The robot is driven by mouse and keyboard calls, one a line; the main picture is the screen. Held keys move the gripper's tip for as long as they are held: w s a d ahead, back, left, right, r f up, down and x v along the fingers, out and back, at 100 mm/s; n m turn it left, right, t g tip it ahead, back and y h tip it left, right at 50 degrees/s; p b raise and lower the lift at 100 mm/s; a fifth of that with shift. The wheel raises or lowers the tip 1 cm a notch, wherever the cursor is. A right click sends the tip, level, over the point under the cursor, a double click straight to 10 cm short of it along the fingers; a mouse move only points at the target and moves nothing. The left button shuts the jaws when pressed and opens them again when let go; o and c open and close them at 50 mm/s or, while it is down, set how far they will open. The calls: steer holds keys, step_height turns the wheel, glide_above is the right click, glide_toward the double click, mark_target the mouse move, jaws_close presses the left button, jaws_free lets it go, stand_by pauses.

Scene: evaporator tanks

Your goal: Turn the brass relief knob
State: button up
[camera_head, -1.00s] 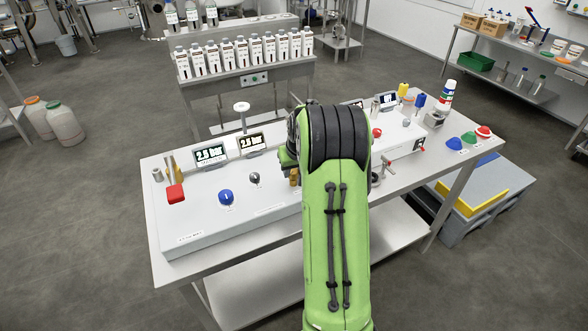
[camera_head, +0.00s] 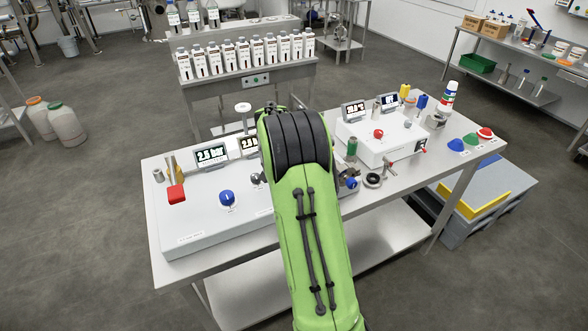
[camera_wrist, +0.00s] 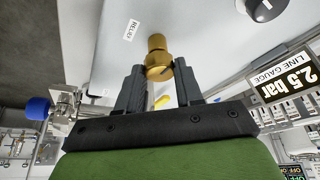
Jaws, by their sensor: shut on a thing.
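The brass relief knob (camera_wrist: 157,45) stands on the light grey panel in the wrist view, beside a label reading RELIEF (camera_wrist: 131,29). My gripper (camera_wrist: 158,73) has its two dark fingers on either side of the knob's lower end, shut on it. A small yellow piece (camera_wrist: 162,101) shows between the fingers. In the head view, my green arm hides the knob and the gripper.
The live gauge (camera_wrist: 285,82) reads 2.5 bar, close by the gripper. A black knob (camera_wrist: 262,8) sits on the panel. A blue-handled metal valve (camera_wrist: 38,108) is left of the fingers.

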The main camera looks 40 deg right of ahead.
steer(key=shift+m, duration=0.4)
steer(key=o, duration=1)
steer(key=shift+o, duration=0.2)
steer(key=shift+r, duration=0.1)
steer(key=p+v, duration=0.2)
steer(key=v, duration=1.3)
steer(key=shift+w+a+r, duration=0.2)
steer(key=shift+a+r, duration=0.05)
steer(key=shift+a, duration=0.1)
